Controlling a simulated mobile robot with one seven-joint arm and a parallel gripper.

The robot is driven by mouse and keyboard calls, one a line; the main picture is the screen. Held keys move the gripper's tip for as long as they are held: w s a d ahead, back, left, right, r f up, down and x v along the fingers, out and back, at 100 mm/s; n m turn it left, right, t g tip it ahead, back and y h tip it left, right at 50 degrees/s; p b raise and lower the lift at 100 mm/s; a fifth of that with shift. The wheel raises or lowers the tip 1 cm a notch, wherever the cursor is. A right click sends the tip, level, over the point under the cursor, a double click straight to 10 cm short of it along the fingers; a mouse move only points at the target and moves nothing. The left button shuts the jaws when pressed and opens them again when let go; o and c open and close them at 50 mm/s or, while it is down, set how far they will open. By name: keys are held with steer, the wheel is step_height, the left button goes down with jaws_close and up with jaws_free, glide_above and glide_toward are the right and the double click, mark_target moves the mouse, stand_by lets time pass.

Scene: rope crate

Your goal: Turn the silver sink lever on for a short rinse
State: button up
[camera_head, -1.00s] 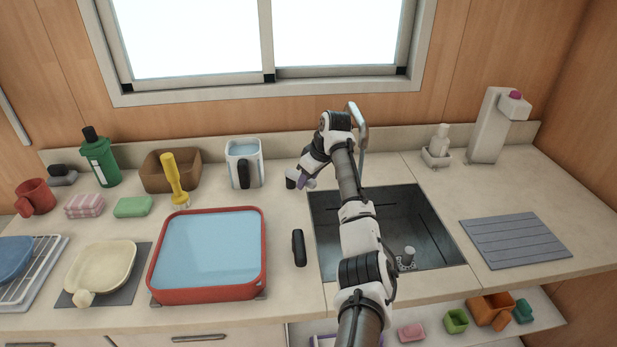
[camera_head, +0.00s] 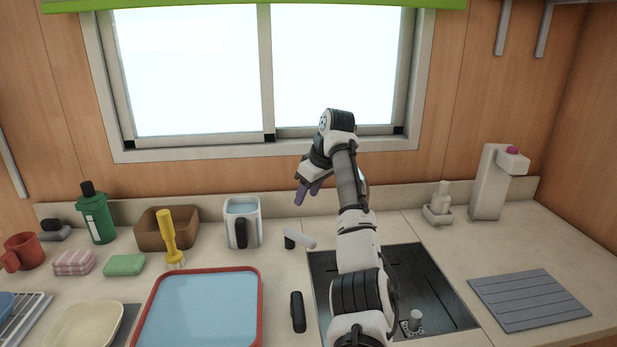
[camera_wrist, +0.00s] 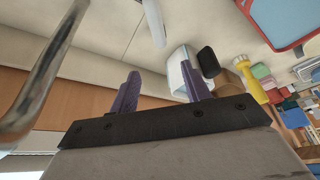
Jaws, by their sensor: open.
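The silver sink lever (camera_head: 300,239) sits on the counter behind the sink's left corner, with a dark round end at its left and a pale bar pointing right. Its pale bar also shows at the top of the wrist view (camera_wrist: 154,22). My gripper (camera_head: 308,194) is open and empty, with purple fingers, raised above the lever and apart from it. The two fingers also show in the wrist view (camera_wrist: 160,84). The curved metal faucet (camera_wrist: 42,75) is close at the left there; my arm mostly hides it in the head view. I cannot see whether water runs.
The dark sink basin (camera_head: 432,272) lies beneath my arm. A black handle-like piece (camera_head: 297,311) lies between the red-rimmed tub (camera_head: 258,310) and the sink. A grey ridged mat (camera_head: 528,301) lies at right.

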step_height(320, 180, up, 6)
stand_by(0.5)
